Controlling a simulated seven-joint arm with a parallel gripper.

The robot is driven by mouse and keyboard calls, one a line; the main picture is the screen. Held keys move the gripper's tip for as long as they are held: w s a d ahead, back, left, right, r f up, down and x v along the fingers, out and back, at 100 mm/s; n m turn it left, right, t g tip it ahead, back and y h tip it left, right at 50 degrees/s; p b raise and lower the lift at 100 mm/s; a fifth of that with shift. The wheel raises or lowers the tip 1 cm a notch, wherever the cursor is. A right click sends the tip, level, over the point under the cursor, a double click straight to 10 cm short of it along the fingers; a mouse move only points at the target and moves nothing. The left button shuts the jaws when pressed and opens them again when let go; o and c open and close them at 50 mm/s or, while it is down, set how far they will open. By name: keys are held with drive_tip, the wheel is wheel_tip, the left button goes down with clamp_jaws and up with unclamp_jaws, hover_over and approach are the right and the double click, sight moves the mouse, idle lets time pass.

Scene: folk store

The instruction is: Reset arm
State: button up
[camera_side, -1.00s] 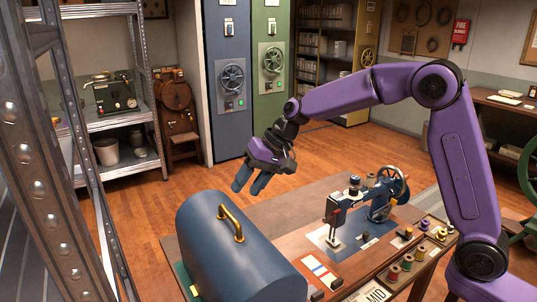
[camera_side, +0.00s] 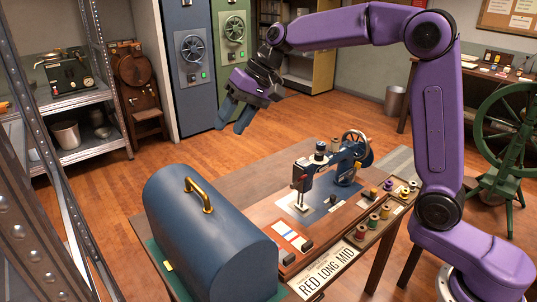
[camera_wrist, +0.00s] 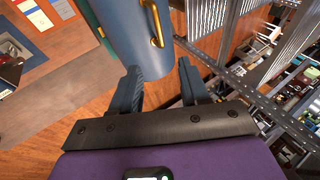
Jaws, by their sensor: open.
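My gripper (camera_side: 237,113) is open and empty, raised above and behind the table in the side view. Its two blue-grey fingers stand apart in the wrist view (camera_wrist: 160,88). A blue domed case (camera_side: 205,235) with a brass handle stands closed at the table's left end. The case also shows at the top of the wrist view (camera_wrist: 125,35), beyond the fingertips and not touched. A blue sewing machine (camera_side: 335,170) stands on its wooden base towards the table's right. The purple arm is mine.
A tray of thread spools (camera_side: 384,215) and a card reading "RED LONG MID" (camera_side: 328,274) lie along the table's front edge. A metal shelf rack (camera_side: 75,160) stands at the left. A green wheel (camera_side: 505,125) stands at the right. The floor behind the table is open.

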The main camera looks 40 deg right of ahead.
drive_tip(key=s+f+n+g+h, duration=0.1)
drive_tip(key=s+f+n, duration=0.2)
drive_tip(key=s, duration=0.6)
drive_tip(key=s+f+n+g+h, duration=0.1)
drive_tip(key=s+f+n+g, duration=0.15)
drive_tip(key=s, duration=0.55)
drive_tip(key=s+d+f+n+h, duration=0.1)
drive_tip(key=s+d+f+n, duration=0.1)
drive_tip(key=s+d, duration=0.2)
drive_tip(key=s+d+f+n+h, duration=0.1)
drive_tip(key=s+d+f+n, duration=0.1)
drive_tip(key=s, duration=0.7)
drive_tip(key=s+d+f+n+h, duration=0.1)
drive_tip(key=s+d+f+n, duration=0.1)
drive_tip(key=s+d+n, duration=0.2)
drive_tip(key=s+d, duration=0.2)
drive_tip(key=s, duration=0.1)
drive_tip(key=shift+f, duration=0.25)
